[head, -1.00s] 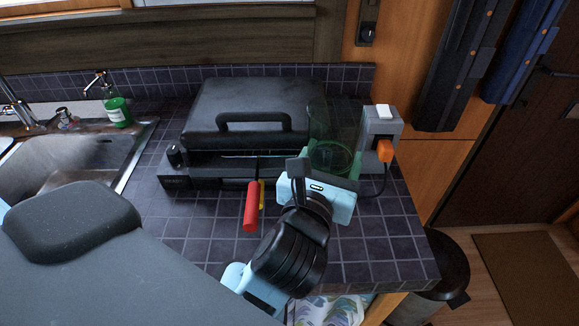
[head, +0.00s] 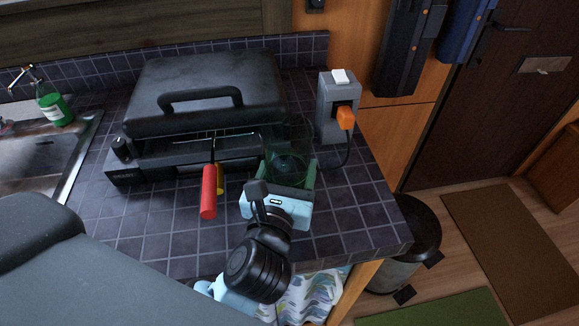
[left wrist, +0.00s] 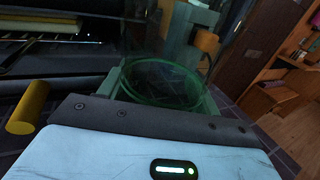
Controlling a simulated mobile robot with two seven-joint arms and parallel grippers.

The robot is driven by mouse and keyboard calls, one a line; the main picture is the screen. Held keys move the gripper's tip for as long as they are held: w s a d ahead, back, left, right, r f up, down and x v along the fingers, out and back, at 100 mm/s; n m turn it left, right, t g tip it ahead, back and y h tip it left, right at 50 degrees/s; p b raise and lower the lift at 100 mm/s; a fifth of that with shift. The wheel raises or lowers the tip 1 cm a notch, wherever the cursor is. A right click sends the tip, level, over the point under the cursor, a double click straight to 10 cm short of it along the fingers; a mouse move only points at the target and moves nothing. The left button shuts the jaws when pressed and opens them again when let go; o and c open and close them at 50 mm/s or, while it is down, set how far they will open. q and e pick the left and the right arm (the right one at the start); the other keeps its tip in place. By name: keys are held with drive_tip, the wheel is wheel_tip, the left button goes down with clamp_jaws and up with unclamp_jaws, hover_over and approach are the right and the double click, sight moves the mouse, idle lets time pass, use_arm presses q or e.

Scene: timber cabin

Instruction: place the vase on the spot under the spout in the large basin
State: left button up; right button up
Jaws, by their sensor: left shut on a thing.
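The vase is a see-through green glass vessel (head: 287,148) in front of the right end of the black grill. My left gripper (head: 287,178) is shut on the vase, with its fingers at the lower part. The vase's round green rim (left wrist: 160,82) shows in the left wrist view between the fingers. I cannot tell whether its base touches the counter. The steel sink basin (head: 40,150) is at the far left, cut off by the picture edge and partly hidden by my body. My right gripper is not in view.
A black grill (head: 205,90) stands behind the vase, with red (head: 209,190) and yellow handled tools in front. A grey socket block (head: 338,110) with an orange plug stands right. A green soap bottle (head: 55,108) is by the sink. The tiled counter (head: 150,225) is clear in front.

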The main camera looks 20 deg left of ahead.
use_arm(q)
drive_tip(key=shift+r, duration=0.1)
drive_tip(key=o, duration=1)
drive_tip(key=shift+f, duration=0.25)
drive_tip(key=shift+c, duration=0.2)
drive_tip(key=o, duration=0.4)
drive_tip(key=shift+o, duration=0.2)
drive_tip(key=shift+r, duration=0.15)
